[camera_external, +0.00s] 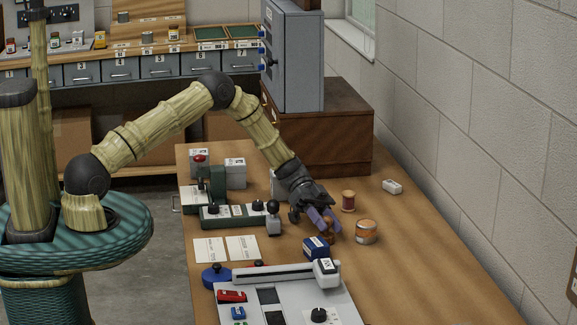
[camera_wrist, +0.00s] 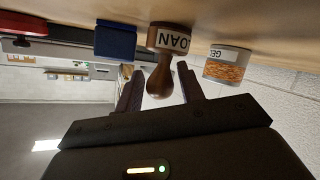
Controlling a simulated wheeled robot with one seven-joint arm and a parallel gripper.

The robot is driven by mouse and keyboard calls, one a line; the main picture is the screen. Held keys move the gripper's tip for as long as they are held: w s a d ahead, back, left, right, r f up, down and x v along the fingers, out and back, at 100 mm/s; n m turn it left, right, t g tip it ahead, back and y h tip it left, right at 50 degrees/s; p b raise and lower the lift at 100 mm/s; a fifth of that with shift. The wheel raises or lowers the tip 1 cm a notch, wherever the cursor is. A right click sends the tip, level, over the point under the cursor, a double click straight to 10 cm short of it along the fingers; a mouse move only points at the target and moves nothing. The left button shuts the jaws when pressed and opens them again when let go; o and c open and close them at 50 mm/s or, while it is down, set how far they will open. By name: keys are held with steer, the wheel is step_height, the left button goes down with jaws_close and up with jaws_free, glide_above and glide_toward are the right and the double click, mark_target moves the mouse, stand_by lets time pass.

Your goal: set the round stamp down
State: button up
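The round stamp (camera_wrist: 171,38) has a wooden base with a white LOAN label and a brown knobbed handle. In the wrist view, where the table is at the top, its base meets the table surface. In the external view the stamp (camera_external: 328,225) is partly hidden by my fingers. My gripper (camera_external: 324,220) is low over the table; in the wrist view my gripper (camera_wrist: 160,85) has one finger on each side of the handle knob. A narrow gap shows on both sides, so the fingers are open around the handle.
A blue box (camera_external: 315,248) stands close in front of the stamp. A grey panel (camera_external: 285,295) fills the near table. The right side of the table is mostly clear.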

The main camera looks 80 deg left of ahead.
mark_target(327, 217)
jaws_close()
step_height(327, 217, up, 10)
steer(key=shift+r+b, duration=0.1)
steer(key=shift+b, duration=0.35)
stand_by(0.6)
